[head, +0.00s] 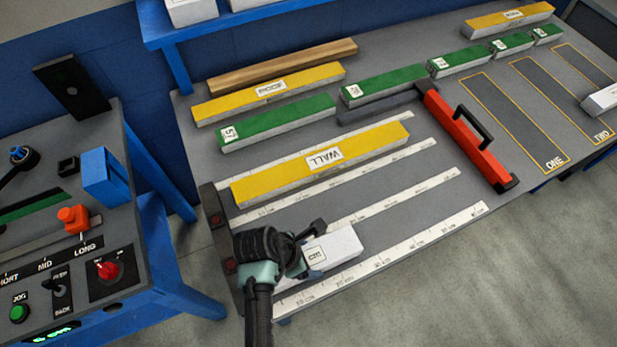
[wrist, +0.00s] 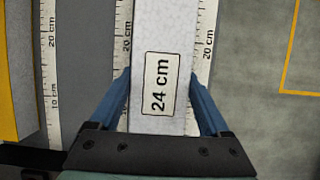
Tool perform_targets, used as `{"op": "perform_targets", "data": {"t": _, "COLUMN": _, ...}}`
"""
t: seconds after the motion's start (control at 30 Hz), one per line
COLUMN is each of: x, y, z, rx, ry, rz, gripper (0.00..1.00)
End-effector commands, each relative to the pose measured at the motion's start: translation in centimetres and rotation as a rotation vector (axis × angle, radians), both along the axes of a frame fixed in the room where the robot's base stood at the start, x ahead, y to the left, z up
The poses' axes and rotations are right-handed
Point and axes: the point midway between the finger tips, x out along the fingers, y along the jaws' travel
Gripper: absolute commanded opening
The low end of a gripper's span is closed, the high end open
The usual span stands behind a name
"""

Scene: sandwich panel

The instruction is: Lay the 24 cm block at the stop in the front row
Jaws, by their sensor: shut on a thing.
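The white 24 cm block (head: 342,246) is in my gripper (head: 303,262), at the front left of the table. In the wrist view its label reads 24 cm on the pale block (wrist: 160,35), and the blue fingers of my gripper (wrist: 160,82) press its two long sides. The block lies along the front row, between the two nearest ruler strips (head: 400,262). The dark stop bar (head: 221,240) crosses the left ends of the rows. My gripper hides the block's left end, so I cannot tell whether it touches the stop or whether the block rests on the table.
A red bar with a black handle (head: 460,130) stands at the right. Green blocks (head: 290,120) and a yellow ROOF panel (head: 220,106) lie further back. The front row right of the block is clear.

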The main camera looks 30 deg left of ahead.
Motion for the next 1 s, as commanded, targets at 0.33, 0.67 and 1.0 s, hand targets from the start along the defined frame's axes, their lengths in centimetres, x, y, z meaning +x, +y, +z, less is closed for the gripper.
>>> {"op": "perform_targets", "data": {"t": 0.33, "x": 0.0, "y": 0.0, "z": -0.7, "rx": 0.000, "ry": -0.002, "rz": -0.001, "gripper": 0.25}}
{"op": "perform_targets", "data": {"t": 0.67, "x": 0.0, "y": 0.0, "z": -1.0, "rx": 0.000, "ry": 0.000, "rz": -0.001, "gripper": 1.00}}
{"op": "perform_targets", "data": {"t": 1.0, "x": -0.2, "y": 0.2, "z": -0.3, "rx": 0.001, "ry": -0.002, "rz": 0.001, "gripper": 1.00}}
